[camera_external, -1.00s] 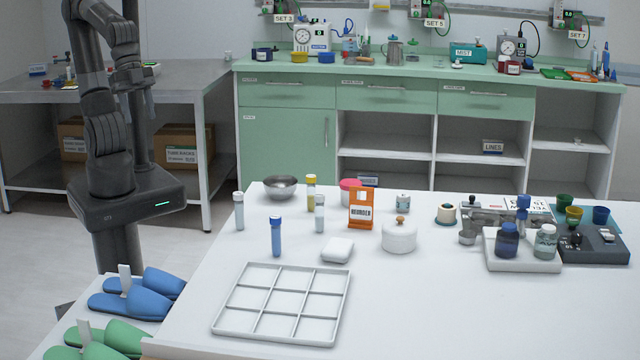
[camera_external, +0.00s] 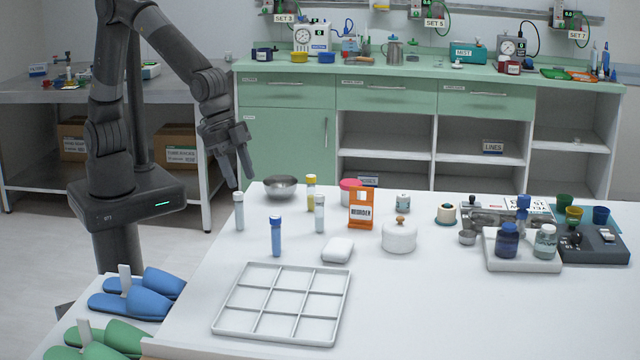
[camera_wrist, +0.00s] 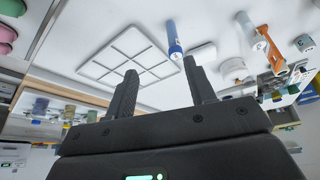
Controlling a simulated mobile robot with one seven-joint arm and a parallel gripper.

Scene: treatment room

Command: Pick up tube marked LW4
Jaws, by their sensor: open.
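Several capped tubes stand on the white table: a blue tube (camera_external: 276,236), a pale grey-capped tube (camera_external: 238,211) at the far left edge, another pale tube (camera_external: 319,214), and a yellow-capped tube (camera_external: 311,192). No LW4 marking is readable on any of them. My gripper (camera_external: 242,182) is open and empty, above and just behind the left pale tube, fingers pointing down. In the wrist view my gripper's fingers (camera_wrist: 160,68) are apart with nothing between them; the blue tube (camera_wrist: 174,40) shows beyond the fingertips.
A white compartment tray (camera_external: 220,320) lies in front of the tubes, empty. A steel bowl (camera_external: 281,187) stands behind them. An orange-framed sign (camera_external: 361,209), white box (camera_external: 337,250) and lidded jar (camera_external: 399,238) stand to the right. Blue slippers (camera_external: 140,292) lie left of the table.

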